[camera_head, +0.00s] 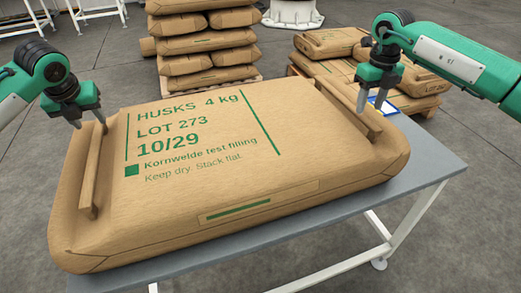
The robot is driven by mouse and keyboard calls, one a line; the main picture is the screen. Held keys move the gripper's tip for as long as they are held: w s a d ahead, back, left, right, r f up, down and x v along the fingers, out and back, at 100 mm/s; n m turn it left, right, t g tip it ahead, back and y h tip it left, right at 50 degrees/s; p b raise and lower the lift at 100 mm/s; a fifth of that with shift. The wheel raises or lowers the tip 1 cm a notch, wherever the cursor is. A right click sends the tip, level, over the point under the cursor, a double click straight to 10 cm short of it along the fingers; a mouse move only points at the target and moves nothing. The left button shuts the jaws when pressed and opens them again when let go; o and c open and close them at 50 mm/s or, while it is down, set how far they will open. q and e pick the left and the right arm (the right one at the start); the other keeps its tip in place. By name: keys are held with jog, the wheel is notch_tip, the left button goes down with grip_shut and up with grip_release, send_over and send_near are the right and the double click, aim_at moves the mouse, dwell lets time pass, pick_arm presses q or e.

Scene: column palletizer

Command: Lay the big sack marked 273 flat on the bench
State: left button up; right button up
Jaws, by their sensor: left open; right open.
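The big brown paper sack (235,180) is printed in green with "HUSKS 4 kg" and "LOT 273". It lies flat on the grey bench (425,175), print side up. A raised strip-like handle runs along its left end (92,170) and another along its right end (345,105). My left gripper (90,122) is open above the far end of the left handle. Whether the fingers touch the handles is hard to tell.
A tall stack of brown sacks (205,45) stands behind the bench on a pallet. A lower stack (330,42) stands to its right, with a blue-edged paper (383,106) near it. White-framed tables (100,10) are at the far left. Grey floor is open at right.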

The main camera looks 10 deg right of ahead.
notch_tip(320, 180, up, 36)
jog(key=p, duration=2.4)
jog(key=shift+r, duration=0.25)
jog(key=shift+f, duration=0.1)
